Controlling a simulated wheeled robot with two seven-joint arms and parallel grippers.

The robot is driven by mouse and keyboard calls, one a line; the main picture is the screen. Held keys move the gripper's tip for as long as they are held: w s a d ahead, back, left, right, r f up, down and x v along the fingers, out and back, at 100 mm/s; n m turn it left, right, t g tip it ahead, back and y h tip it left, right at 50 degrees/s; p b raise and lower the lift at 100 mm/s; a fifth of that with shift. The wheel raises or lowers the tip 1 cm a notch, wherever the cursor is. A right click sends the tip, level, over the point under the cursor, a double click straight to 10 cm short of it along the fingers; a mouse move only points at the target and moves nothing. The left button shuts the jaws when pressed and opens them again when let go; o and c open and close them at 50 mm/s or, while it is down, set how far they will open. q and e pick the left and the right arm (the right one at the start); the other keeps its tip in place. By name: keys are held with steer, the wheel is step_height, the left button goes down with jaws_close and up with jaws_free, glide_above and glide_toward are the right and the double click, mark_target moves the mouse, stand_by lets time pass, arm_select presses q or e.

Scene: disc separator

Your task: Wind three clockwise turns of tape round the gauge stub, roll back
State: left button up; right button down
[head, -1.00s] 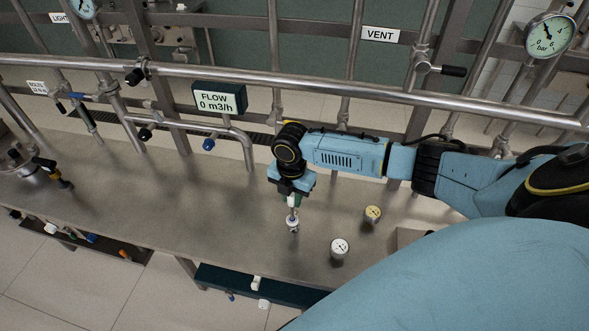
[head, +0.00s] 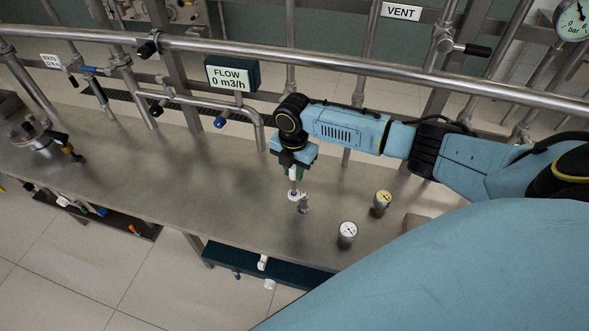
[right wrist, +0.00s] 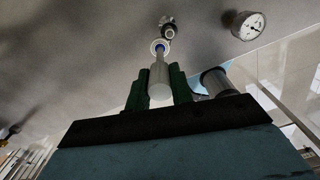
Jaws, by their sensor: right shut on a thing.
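My right gripper (head: 295,176) points down over the bench, its green fingers shut on a pale cylindrical handle (right wrist: 160,82). A white tape roll with a blue core (head: 294,195) is at the handle's far end; it also shows in the right wrist view (right wrist: 159,47). The small metal gauge stub (head: 303,207) stands on the bench just beyond the roll; it shows in the right wrist view (right wrist: 167,23). The roll appears beside the stub, slightly left of it in the head view; whether they touch, or a strip of tape joins them, I cannot tell. My left gripper is not in view.
A white-faced gauge (head: 347,231) and a yellow-faced gauge (head: 382,198) stand on the steel bench (head: 185,195), right of the stub. Pipes and the flow display (head: 232,75) line the back. The bench left of the gripper is largely clear.

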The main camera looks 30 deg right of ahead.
steer(key=shift+w+d+b, duration=0.5)
steer(key=shift+w+d, duration=0.1)
steer(key=shift+w, duration=0.15)
steer(key=shift+w+a+b, duration=0.4)
steer(key=shift+w+b, duration=0.05)
steer(key=shift+w, duration=0.15)
steer(key=shift+w+a+b, duration=0.4)
steer(key=shift+w, duration=0.2)
steer(key=shift+r, duration=0.1)
